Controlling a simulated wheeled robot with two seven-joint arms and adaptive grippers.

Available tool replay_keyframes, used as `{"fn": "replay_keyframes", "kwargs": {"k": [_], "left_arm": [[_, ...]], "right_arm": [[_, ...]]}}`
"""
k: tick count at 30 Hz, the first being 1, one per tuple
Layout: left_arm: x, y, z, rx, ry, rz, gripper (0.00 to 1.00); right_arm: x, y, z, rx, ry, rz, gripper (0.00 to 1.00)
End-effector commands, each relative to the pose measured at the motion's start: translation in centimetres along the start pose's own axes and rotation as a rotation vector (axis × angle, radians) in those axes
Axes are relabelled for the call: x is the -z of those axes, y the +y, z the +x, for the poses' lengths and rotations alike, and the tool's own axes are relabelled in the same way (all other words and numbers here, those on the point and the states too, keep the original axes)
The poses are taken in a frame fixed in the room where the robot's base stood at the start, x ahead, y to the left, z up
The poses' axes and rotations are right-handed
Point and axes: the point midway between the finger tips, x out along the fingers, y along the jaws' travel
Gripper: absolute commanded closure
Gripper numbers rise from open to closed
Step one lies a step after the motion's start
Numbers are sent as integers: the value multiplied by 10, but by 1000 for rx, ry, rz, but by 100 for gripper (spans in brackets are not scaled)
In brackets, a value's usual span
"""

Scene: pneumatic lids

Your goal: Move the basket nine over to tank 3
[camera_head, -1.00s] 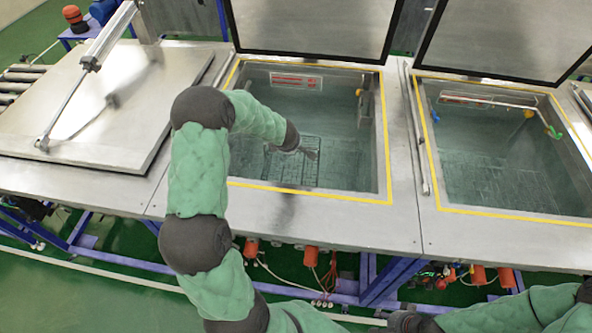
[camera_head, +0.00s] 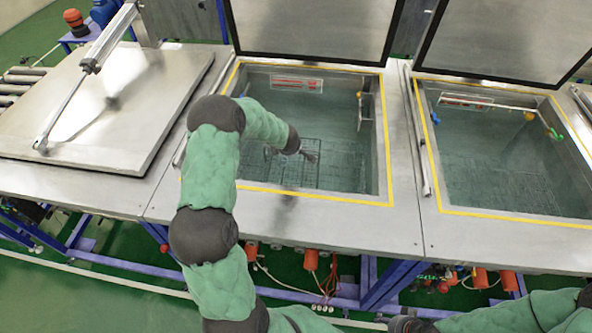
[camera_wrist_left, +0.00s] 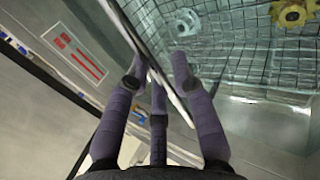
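My left arm reaches into the open middle tank (camera_head: 388,165). Its gripper (camera_head: 311,156) has its fingers around the rod-like upper part of a wire basket (camera_head: 296,177). In the left wrist view the fingers (camera_wrist_left: 157,75) close in from both sides of this rod, and the wire mesh (camera_wrist_left: 235,42) lies at upper right. The basket hangs in the tank, its lower part in or near the greenish liquid. No basket or tank number is legible. My right arm's dark wrist shows at the bottom edge, but its gripper is not visible.
The right tank (camera_head: 430,165) is also open, with pipes and coloured fittings inside. The left tank's flat lid (camera_head: 105,105) is shut. A red-marked label (camera_head: 297,84) is on the middle tank's back wall.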

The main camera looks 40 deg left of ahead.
Motion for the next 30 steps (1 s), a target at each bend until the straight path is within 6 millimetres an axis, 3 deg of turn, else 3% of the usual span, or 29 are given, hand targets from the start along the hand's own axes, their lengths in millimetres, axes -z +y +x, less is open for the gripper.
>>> {"fn": "replay_keyframes", "kwargs": {"k": [11,30], "left_arm": [[0,1,-2,0,0,0,100],[0,16,-21,-3,1,-1,100]], "right_arm": [[0,-1,-2,0,0,0,60],[-1,-10,-28,0,0,0,60]]}}
